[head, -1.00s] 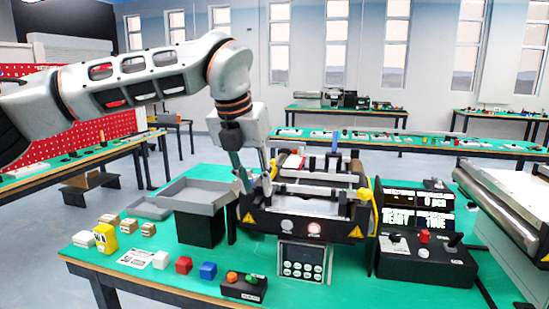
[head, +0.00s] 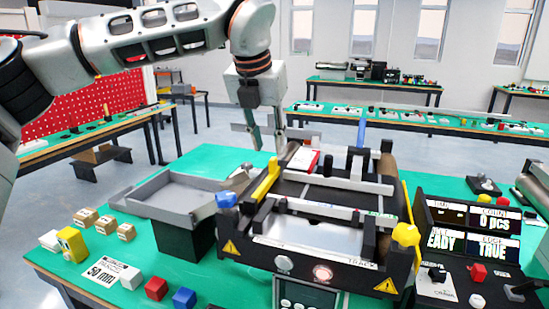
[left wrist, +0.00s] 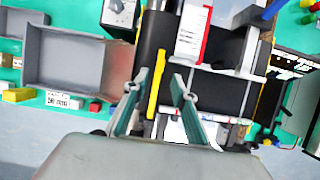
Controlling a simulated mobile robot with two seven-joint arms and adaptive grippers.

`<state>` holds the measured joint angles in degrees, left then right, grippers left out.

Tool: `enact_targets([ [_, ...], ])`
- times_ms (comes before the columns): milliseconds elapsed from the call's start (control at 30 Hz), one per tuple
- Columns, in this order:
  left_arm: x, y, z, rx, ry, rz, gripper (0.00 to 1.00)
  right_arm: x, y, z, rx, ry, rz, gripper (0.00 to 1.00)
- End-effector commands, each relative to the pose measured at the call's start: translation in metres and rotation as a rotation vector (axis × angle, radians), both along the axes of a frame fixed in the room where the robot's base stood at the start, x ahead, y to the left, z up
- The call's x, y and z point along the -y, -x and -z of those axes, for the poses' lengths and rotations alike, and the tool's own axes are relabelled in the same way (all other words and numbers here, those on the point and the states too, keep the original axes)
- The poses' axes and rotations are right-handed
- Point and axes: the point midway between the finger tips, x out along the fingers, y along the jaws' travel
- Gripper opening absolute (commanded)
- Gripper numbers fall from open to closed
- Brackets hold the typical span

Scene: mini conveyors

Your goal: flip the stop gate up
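A small black conveyor (head: 312,236) stands on the green table, with light grey bars (head: 335,182) across it. A slanted yellow bar (head: 266,180) runs along its left side and also shows in the left wrist view (left wrist: 155,88). I cannot tell for certain which part is the stop gate. My left gripper (head: 269,148) is above the conveyor's far left side, with its fingers apart and pointing down. In the left wrist view its open fingers (left wrist: 160,76) are on either side of the yellow bar in the picture; contact is not visible. My right gripper is out of view.
A grey tray (head: 147,204) on a black stand is left of the conveyor. A display and control box (head: 470,245) is at right. Several small blocks and boxes lie at front left. A blue post (head: 361,132) rises behind the conveyor.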

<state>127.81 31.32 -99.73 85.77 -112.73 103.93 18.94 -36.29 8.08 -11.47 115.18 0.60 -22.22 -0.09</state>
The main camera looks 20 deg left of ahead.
Motion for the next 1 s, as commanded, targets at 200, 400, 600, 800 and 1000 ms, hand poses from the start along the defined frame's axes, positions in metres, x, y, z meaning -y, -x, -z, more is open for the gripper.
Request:
enact_targets([
  [200, 0.000, -0.013, 0.037, -0.007, 0.000, 0.000, 0.26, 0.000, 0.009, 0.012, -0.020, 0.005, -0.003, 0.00],
  [400, 0.001, -0.022, 0.055, -0.005, 0.000, 0.000, 0.26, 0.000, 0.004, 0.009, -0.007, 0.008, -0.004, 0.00],
  [600, 0.001, -0.024, 0.059, -0.002, 0.000, 0.000, 0.26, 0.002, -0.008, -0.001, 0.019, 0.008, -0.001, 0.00],
  [800, 0.001, -0.024, 0.059, -0.002, 0.000, 0.000, 0.19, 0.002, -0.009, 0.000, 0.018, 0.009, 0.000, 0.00],
  [1000, 0.001, -0.024, 0.059, -0.002, 0.000, 0.000, 0.00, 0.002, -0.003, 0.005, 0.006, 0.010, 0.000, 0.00],
])
